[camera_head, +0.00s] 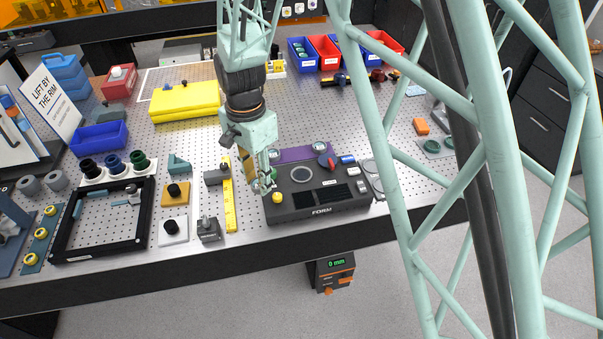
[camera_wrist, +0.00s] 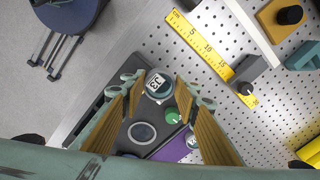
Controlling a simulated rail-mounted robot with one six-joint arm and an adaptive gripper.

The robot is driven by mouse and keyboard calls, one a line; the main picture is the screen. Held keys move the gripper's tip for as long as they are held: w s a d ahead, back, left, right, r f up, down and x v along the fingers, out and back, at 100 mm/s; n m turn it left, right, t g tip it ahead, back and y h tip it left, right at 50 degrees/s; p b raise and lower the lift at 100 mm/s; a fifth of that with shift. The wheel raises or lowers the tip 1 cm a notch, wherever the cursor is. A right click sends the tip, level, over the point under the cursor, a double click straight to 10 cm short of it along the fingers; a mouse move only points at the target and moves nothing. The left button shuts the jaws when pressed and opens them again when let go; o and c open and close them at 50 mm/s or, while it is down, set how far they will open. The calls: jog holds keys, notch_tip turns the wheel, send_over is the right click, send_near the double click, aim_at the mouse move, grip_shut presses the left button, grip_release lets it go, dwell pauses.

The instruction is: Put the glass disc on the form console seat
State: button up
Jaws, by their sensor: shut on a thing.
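My gripper (camera_wrist: 160,90) is shut on a small round disc (camera_wrist: 158,86) with a pale rim and a white label with dark marks, which I take as the glass disc. It sits between the fingertips in the wrist view. In the head view my gripper (camera_head: 264,184) hangs over the left end of the dark form console (camera_head: 322,205), and the disc is hard to make out there. The console's round seat (camera_head: 302,174) is a pale ring around a dark grey face, right of my gripper. The seat also shows in the wrist view (camera_wrist: 142,132), apart from the disc and empty.
A yellow knob (camera_head: 277,197) and a red knob (camera_head: 327,161) rise from the console. A yellow ruler (camera_head: 228,195) and a grey block (camera_head: 209,229) lie left of it. A purple plate (camera_head: 291,154) is behind. The table's front edge is close.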

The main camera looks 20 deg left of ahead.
jog(key=shift+s+f, duration=0.1)
dwell(0.4)
jog(key=p, duration=0.1)
send_over(301, 176)
jog(key=shift+f, duration=0.7)
jog(key=shift+f, duration=1.8)
jog(key=shift+f, duration=0.15)
jog(key=o, duration=0.9)
